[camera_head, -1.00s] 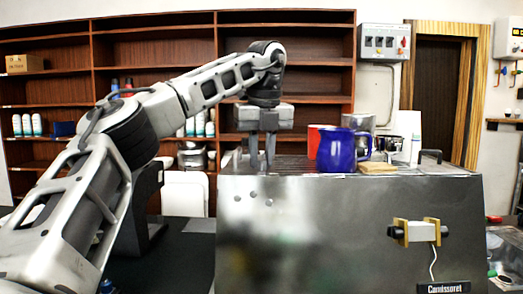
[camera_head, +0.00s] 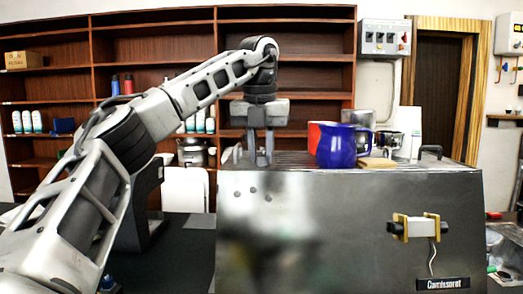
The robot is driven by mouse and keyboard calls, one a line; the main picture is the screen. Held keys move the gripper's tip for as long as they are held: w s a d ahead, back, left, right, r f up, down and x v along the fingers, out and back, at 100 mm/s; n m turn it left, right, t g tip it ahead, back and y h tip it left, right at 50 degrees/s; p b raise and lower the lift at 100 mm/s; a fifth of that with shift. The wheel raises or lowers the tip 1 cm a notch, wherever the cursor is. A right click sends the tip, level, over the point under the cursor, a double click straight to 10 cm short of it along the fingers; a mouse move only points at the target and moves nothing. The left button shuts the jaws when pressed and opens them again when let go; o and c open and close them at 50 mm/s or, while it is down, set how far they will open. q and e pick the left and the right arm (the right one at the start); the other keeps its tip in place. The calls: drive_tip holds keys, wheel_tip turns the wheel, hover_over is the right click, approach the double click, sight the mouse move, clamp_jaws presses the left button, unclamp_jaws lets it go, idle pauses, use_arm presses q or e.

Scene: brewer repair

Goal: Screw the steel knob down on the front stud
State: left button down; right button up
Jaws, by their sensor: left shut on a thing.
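My left gripper (camera_head: 260,160) points straight down at the top left of the steel brewer (camera_head: 340,215). Its two fingers are close together, with their tips at the level of the brewer's top. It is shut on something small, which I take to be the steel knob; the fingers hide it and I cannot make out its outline. The front stud is not visible either. I cannot tell how far down the knob sits. My right gripper is out of view.
On the brewer's top, right of my left gripper, stand a blue pitcher (camera_head: 337,147), a red cup (camera_head: 314,137) and metal cups. A wooden block (camera_head: 376,163) lies by the pitcher. A black handle (camera_head: 430,152) rises at the right end. Shelves stand behind.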

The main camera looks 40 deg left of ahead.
use_arm(q)
drive_tip(key=m, duration=0.4)
drive_tip(key=shift+r, duration=0.15)
drive_tip(key=c, duration=0.8)
unclamp_jaws()
drive_tip(key=shift+r, duration=3.45)
